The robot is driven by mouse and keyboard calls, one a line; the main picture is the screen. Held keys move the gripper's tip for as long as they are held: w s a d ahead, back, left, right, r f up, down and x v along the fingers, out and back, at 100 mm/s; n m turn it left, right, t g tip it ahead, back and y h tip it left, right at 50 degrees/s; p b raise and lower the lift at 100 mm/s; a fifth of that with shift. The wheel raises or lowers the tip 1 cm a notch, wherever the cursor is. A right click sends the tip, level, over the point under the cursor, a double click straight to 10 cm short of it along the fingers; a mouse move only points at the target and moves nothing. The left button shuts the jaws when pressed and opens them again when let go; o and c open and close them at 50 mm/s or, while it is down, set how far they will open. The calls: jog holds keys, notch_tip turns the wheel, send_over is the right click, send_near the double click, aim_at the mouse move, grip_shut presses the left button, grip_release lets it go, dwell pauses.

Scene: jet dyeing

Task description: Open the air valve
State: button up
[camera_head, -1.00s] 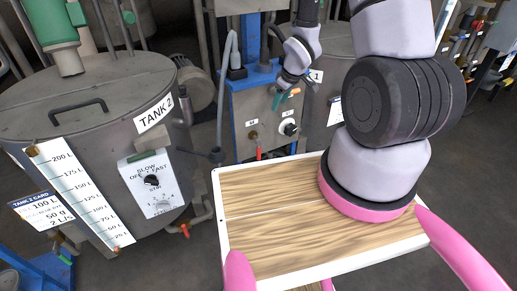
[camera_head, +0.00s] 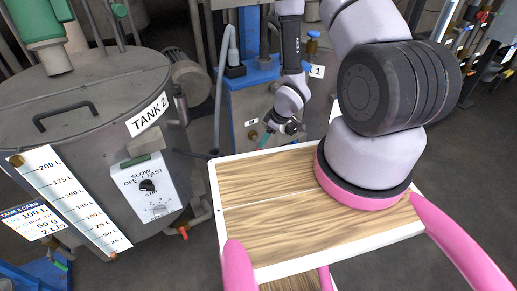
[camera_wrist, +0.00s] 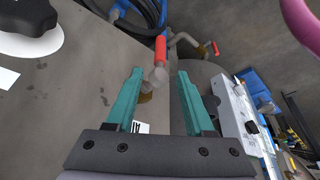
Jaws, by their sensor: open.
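The air valve, a small valve with a red handle (camera_wrist: 161,50), shows in the wrist view on the grey panel (camera_wrist: 60,100). It lies ahead of my gripper (camera_wrist: 159,75), roughly between the lines of its two teal fingers. The fingers are apart with nothing clamped between them; I cannot tell if they touch the valve. A white label with dark letters, partly hidden, is by the valve. In the head view my gripper (camera_head: 267,139) is low in front of the panel (camera_head: 243,104), and the red handle is hidden there.
A black knob (camera_wrist: 28,14) is beside the valve. Another red-handled valve (camera_wrist: 215,48) and a dark hose (camera_wrist: 140,12) lie beyond. Tank 2 (camera_head: 85,95) with its control box (camera_head: 146,187) stands left. My wooden-topped deck is in front.

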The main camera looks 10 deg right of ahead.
aim_at(259, 149)
jog(key=x, duration=0.7)
jog(key=shift+w+f, duration=0.1)
jog(key=shift+f, duration=0.15)
grip_shut()
dwell(1.1)
